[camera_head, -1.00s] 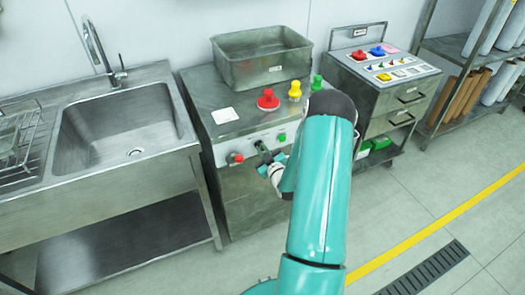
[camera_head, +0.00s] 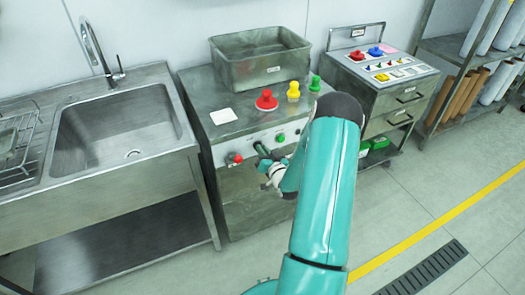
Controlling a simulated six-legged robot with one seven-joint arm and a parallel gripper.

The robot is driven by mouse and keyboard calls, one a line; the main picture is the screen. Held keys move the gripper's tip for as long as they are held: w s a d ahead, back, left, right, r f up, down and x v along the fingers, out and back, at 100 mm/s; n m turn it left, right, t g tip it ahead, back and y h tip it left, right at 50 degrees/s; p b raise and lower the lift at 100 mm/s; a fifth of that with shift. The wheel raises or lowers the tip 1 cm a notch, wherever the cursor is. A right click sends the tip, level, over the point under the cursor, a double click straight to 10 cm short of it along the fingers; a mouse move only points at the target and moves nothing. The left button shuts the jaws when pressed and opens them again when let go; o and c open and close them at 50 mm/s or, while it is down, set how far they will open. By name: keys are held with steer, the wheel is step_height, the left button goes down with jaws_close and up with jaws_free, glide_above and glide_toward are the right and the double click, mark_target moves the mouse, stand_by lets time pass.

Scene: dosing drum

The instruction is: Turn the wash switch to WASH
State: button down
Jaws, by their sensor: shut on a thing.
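The wash switch seems to be the dark lever or knob (camera_head: 261,148) in the middle of the light front panel of the steel cabinet (camera_head: 198,98). My gripper (camera_head: 267,160) is at that panel, shut on the dark switch. My teal arm reaches in from the lower right and hides part of the panel's right side. A red knob (camera_head: 234,158) is left of the gripper and a green button (camera_head: 280,138) is to its right, both on the same panel. The panel's lettering is too small to read, so the switch's setting cannot be told.
On the cabinet top stand a red knob (camera_head: 266,100), a yellow one (camera_head: 293,91), a green one (camera_head: 315,84) and a steel basin (camera_head: 262,62). A sink (camera_head: 118,135) is at left. A drawer cart (camera_head: 385,85) is at right.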

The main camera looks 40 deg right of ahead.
steer(key=shift+f+m, duration=0.1)
steer(key=shift+m, duration=0.7)
steer(key=c, duration=1.5)
jaws_free()
steer(key=shift+s, duration=0.1)
steer(key=v, duration=1.3)
steer(key=shift+s+a, duration=0.1)
steer(key=shift+s, duration=0.2)
